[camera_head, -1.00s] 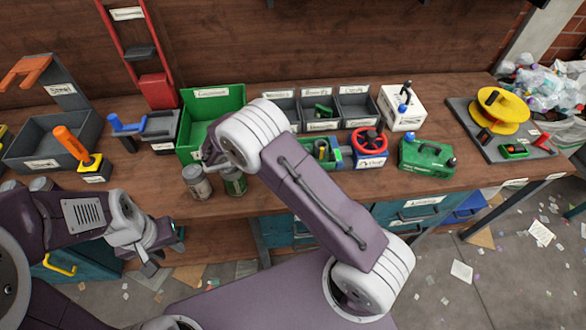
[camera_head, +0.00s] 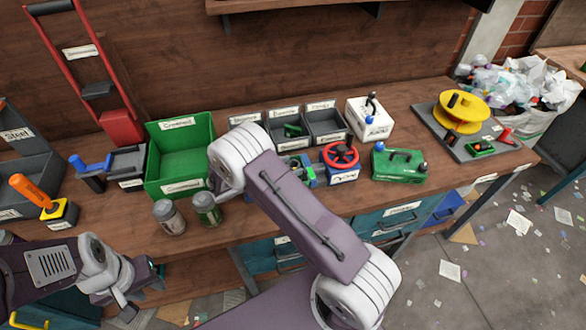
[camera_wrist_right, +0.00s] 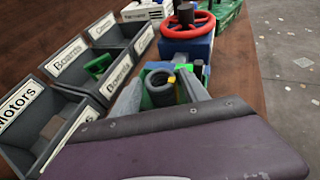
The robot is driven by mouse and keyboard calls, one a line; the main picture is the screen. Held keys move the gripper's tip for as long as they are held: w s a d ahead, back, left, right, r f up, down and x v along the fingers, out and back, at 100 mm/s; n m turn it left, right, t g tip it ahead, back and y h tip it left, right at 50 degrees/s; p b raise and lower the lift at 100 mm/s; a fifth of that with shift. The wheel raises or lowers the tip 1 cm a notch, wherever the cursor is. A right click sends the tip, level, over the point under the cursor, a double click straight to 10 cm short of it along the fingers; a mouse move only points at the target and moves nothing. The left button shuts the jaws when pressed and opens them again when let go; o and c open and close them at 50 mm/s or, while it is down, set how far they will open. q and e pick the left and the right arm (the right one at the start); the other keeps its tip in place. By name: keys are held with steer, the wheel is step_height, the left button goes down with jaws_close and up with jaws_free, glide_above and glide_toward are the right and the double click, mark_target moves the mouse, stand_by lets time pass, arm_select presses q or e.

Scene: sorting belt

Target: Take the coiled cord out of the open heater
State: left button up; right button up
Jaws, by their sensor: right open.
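The open heater (camera_head: 307,172) is a small blue and grey box on the bench, partly hidden by my right arm in the head view. In the right wrist view the heater (camera_wrist_right: 201,55) shows green and yellow parts, and the dark coiled cord (camera_wrist_right: 160,88) sits inside it. My right gripper (camera_wrist_right: 163,97) is open over the heater, with grey finger-like parts on both sides of the cord; it looks empty. In the head view my forearm hides this gripper. My left gripper (camera_head: 136,292) is open and empty at the lower left, in front of the bench edge.
Labelled grey bins (camera_head: 326,125) stand behind the heater, with a green bin (camera_head: 165,160) to the left. Two cans (camera_head: 170,218) stand near the front edge.

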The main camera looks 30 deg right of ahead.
jaws_close()
